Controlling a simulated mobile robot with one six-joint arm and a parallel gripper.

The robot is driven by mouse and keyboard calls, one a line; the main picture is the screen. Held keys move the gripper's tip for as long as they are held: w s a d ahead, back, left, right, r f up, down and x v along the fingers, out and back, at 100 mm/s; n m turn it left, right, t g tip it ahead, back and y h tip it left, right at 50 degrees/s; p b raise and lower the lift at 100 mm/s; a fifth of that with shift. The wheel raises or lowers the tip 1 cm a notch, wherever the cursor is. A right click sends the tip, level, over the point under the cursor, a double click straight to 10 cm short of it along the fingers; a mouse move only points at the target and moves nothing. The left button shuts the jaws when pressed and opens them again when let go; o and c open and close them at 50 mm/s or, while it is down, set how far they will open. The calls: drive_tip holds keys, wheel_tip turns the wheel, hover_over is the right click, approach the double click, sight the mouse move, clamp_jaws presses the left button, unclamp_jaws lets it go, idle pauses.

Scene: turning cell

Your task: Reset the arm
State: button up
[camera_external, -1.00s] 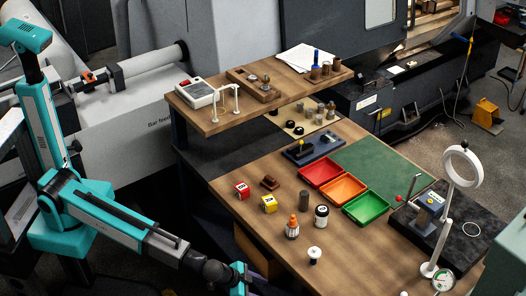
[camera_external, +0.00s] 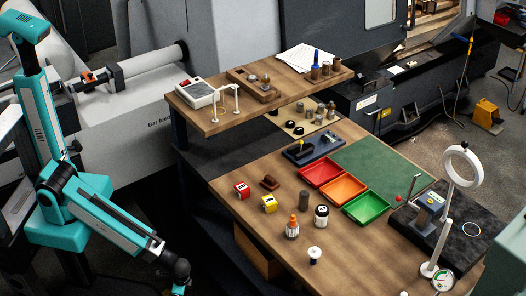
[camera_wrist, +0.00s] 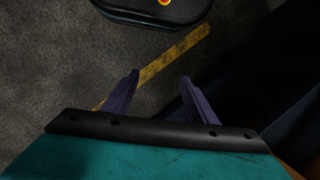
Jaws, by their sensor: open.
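My gripper (camera_wrist: 160,85) shows in the wrist view with its two dark purple fingers spread apart and nothing between them. It points down over the grey floor (camera_wrist: 60,65). In the external view my teal arm bends down at the lower left, left of the wooden bench. The end of the arm is at the picture's bottom edge there, and the fingers are out of that view.
The wooden bench (camera_external: 265,235) holds red, orange and green trays, several small parts and bottles, and a ring lamp (camera_external: 462,166). A raised shelf (camera_external: 205,122) stands behind. A yellow floor stripe (camera_wrist: 170,60) and a dark rounded object (camera_wrist: 155,12) lie below my gripper.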

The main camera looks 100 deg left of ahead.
drive_tip(key=s+d+f+g+h+p, duration=0.1)
drive_tip(key=s+g, duration=0.2)
drive_tip(key=s, duration=1)
drive_tip(key=shift+s+d+h, duration=0.15)
drive_tip(key=shift+s+h, duration=0.2)
drive_tip(key=shift+h, duration=0.05)
